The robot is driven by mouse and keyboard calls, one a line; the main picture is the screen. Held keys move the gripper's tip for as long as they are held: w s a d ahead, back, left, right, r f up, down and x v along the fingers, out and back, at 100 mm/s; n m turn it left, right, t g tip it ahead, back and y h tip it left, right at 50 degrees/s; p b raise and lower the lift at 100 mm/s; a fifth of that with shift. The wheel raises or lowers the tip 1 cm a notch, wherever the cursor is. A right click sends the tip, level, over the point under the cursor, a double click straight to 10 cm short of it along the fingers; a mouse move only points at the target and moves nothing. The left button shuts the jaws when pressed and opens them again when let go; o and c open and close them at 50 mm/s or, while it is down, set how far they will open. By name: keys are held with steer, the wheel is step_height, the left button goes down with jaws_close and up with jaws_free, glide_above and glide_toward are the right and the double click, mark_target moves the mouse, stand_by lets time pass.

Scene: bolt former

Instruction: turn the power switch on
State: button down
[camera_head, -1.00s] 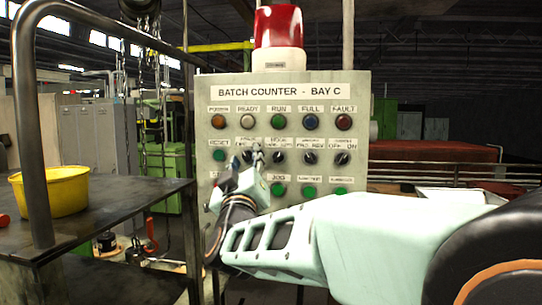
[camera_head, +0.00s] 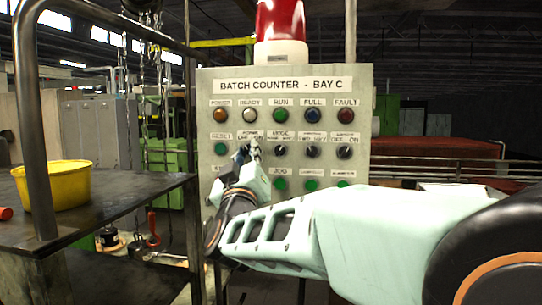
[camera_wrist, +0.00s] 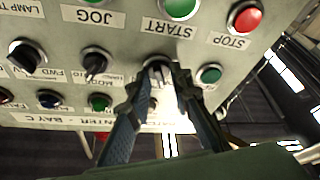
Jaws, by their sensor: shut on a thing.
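The power switch (camera_wrist: 157,64) is a dark rotary knob on the grey control panel (camera_head: 290,99). Its label, reading OFF and ON, shows just above my fingers in the head view. My gripper (camera_head: 248,152) is at the panel, in the second row, right of the green reset button (camera_head: 220,150). In the wrist view, where the panel appears upside down, the two fingertips of my gripper (camera_wrist: 157,90) are shut around the knob. The fingers hide most of the knob, so I cannot tell which way it points.
The mode knob (camera_head: 281,151) and other knobs sit to the right in the same row. Coloured lamps line the row above, and green buttons the row below. A red beacon (camera_head: 280,20) tops the panel. A dark table (camera_head: 120,205) with a yellow bucket (camera_head: 55,188) stands left.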

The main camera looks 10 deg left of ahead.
steer(key=m+h+b, duration=0.1)
steer(key=m+b, duration=0.2)
steer(key=shift+a+f+m+t+h+b, duration=0.15)
steer(key=shift+f+m+t+h+b, duration=0.15)
steer(key=shift+h, duration=0.1)
steer(key=m+h+b, duration=0.2)
steer(key=m, duration=0.2)
steer(key=m+h+b, duration=0.1)
steer(key=m+h, duration=0.1)
steer(key=m, duration=0.2)
steer(key=shift+a+r, duration=0.1)
steer(key=shift+r, duration=0.05)
steer(key=shift+r+m+g+h+b, duration=0.1)
steer(key=shift+m+g+h+b, duration=0.2)
steer(key=shift+m+h, duration=0.7)
steer(key=shift+r+m+g+h+b, duration=0.15)
steer(key=shift+m+g+h, duration=0.25)
steer(key=shift+m, duration=1.2)
steer(key=c, duration=1.7)
jaws_free()
steer(key=shift+f, duration=0.1)
steer(key=shift+c, duration=0.2)
